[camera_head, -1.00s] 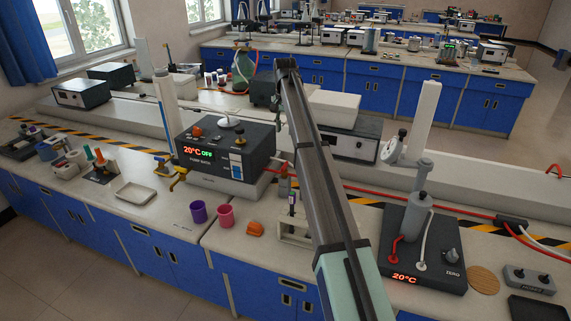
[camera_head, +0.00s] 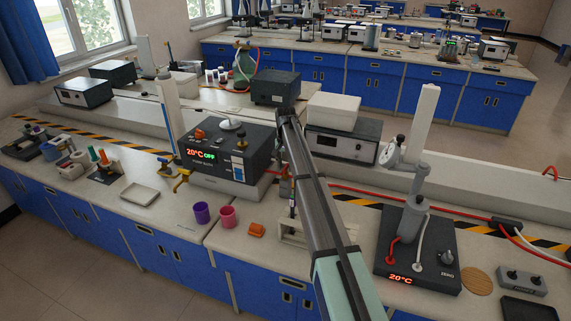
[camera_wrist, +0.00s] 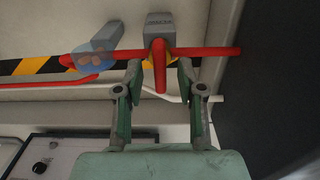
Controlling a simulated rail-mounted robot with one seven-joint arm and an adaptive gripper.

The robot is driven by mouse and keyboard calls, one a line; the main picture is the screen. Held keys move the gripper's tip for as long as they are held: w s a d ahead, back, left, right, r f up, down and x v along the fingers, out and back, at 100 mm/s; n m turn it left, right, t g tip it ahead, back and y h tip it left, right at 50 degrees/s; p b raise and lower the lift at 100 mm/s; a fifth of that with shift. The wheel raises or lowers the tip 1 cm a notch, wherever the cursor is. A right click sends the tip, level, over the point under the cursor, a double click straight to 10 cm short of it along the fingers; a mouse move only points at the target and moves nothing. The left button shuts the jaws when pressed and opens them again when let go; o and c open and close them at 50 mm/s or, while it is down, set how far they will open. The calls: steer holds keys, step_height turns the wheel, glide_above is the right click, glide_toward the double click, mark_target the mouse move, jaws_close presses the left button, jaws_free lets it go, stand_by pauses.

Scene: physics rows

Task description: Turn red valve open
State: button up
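In the wrist view, a red valve lever (camera_wrist: 160,72) points toward me from a grey valve block (camera_wrist: 158,22) on a red pipe (camera_wrist: 210,52). My gripper (camera_wrist: 160,68) is open, with one fingertip on each side of the lever. Gaps show between the lever and both fingers, and nothing is gripped. How deep the lever sits between them is hard to tell. In the head view, my arm crosses the bench and I cannot make out the valve or my gripper.
Left of the lever is a second grey fitting (camera_wrist: 105,37) with a translucent blue round part (camera_wrist: 92,57). In the head view, a heater unit (camera_head: 222,158) stands left of my arm and a stirrer plate (camera_head: 440,270) right.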

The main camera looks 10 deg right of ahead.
steer(key=shift+f, duration=0.15)
jaws_close()
